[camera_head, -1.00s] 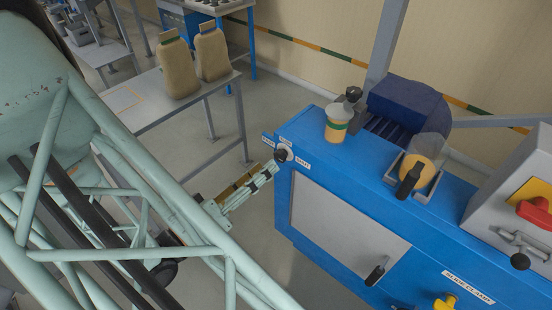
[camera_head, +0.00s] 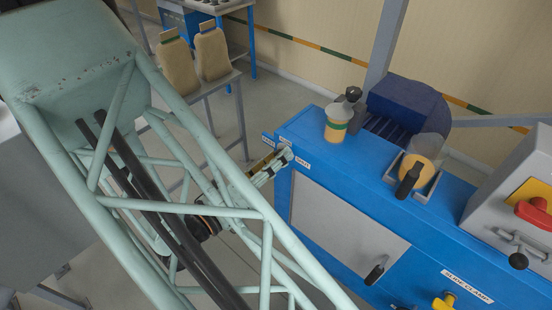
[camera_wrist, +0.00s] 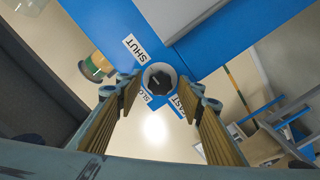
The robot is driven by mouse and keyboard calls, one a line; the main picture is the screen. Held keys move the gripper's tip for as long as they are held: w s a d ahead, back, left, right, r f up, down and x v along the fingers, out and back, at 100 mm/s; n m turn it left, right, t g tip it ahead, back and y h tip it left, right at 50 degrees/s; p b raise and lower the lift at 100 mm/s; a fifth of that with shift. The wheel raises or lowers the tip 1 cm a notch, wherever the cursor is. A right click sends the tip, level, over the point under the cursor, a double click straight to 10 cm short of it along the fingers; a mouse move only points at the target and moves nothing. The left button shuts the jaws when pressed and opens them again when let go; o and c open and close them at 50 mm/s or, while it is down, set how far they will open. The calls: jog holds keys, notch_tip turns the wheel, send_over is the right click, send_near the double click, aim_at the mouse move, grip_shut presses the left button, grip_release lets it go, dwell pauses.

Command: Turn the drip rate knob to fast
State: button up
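The drip rate knob (camera_wrist: 160,78) is a dark knob on a pale round plate at the corner of the blue machine. Around it in the wrist view are the labels SHUT (camera_wrist: 135,48), SLOW (camera_wrist: 146,97) and FAST (camera_wrist: 181,106), the last two partly covered. I cannot tell which label the knob points to. My gripper (camera_wrist: 165,90) is open, with one ridged finger on each side of the knob. Whether the fingers touch it is unclear. In the head view my gripper (camera_head: 272,165) is at the machine's left corner and hides the knob.
The blue machine (camera_head: 440,215) carries a cup (camera_head: 338,122), a black-handled hopper part (camera_head: 410,175) and a grey box with a red switch (camera_head: 535,210). A grey panel (camera_head: 345,220) with a black handle is on its front. Two beige sacks (camera_head: 195,58) stand on a table behind.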

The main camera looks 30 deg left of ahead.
jog(key=shift+c, duration=0.4)
jog(key=c, duration=0.8)
